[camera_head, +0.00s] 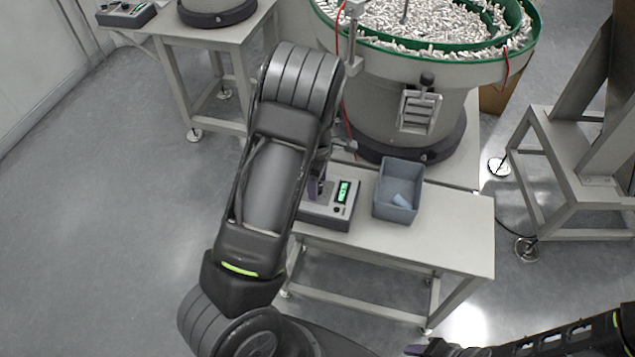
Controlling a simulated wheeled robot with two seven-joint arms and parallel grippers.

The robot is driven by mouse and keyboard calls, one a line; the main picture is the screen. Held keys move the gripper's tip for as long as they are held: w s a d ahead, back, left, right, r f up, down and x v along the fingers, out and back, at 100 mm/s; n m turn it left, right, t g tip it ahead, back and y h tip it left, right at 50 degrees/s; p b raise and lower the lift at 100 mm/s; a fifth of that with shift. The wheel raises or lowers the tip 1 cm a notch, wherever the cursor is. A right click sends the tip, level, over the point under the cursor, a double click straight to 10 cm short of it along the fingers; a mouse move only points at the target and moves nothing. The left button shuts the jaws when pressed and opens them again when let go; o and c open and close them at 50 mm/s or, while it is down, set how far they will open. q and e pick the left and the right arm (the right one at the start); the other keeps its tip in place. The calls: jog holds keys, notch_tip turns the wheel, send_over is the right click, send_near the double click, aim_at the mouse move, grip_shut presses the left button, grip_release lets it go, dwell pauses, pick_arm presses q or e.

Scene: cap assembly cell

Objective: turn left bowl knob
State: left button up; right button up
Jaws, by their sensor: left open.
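A grey control box (338,214) with a lit green display (343,191) stands on the near table, in front of a big bowl feeder. My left arm covers its left part, and I cannot make out its knob clearly. My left gripper (316,187) is open, with its dark purple fingers at the box's left part, partly hidden by my arm. I cannot tell whether it touches the box. Another control box (126,12) stands by a second feeder (217,8) at the top left. My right gripper (418,349) shows only partly at the bottom edge.
The big feeder's green-rimmed bowl (459,47) holds many small white pieces. The table's (462,240) front right is bare. A metal stand (570,180) is at the right.

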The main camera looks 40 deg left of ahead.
pick_arm(q)
notch_tip(320, 180, up, 8)
jog(key=shift+f, duration=0.25)
dwell(0.5)
